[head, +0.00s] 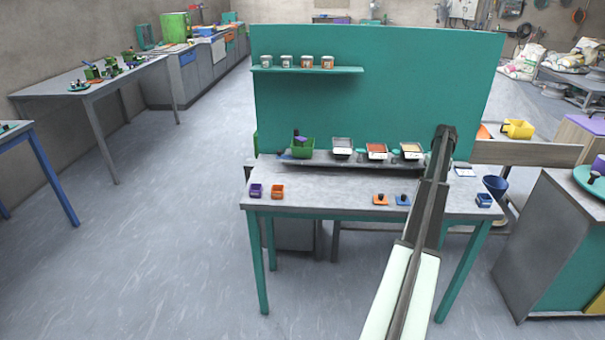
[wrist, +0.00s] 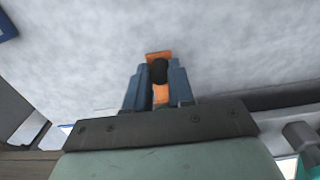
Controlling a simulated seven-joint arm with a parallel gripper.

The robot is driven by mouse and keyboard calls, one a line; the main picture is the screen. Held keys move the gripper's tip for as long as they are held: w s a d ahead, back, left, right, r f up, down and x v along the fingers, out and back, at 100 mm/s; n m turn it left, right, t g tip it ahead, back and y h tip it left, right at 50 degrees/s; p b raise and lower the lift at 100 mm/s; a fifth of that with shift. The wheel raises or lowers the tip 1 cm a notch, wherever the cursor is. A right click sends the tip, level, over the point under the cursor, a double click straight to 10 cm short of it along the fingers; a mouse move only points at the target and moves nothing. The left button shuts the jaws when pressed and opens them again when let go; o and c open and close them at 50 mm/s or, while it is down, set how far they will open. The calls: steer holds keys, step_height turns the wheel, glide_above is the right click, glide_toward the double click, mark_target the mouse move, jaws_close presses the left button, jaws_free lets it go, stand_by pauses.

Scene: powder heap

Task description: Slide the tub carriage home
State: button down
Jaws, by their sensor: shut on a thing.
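In the wrist view my gripper (wrist: 158,80) is shut on the black knob (wrist: 158,70) of an orange piece (wrist: 161,95), with a blue-grey finger on each side. In the head view my arm hides the gripper and this held piece. I cannot tell for certain that the orange piece is the tub carriage. A row of tubs stands on the dark rack at the back of the table: a white-grey tub (head: 342,147), a red-filled tub (head: 377,151) and a yellowish-filled tub (head: 411,151).
A green box (head: 302,147) stands at the rack's left. Purple (head: 256,190) and orange (head: 278,191) bins sit front left. Orange (head: 380,200) and blue (head: 403,201) knobbed pieces lie left of my arm. A blue box (head: 484,200) sits front right. The table's middle is clear.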

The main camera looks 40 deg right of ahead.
steer(key=shift+s+d, duration=3.4)
steer(key=shift+d, duration=0.1)
steer(key=c, duration=1.1)
jaws_free()
steer(key=shift+r, duration=0.15)
step_height(320, 180, up, 7)
steer(key=shift+r, duration=0.1)
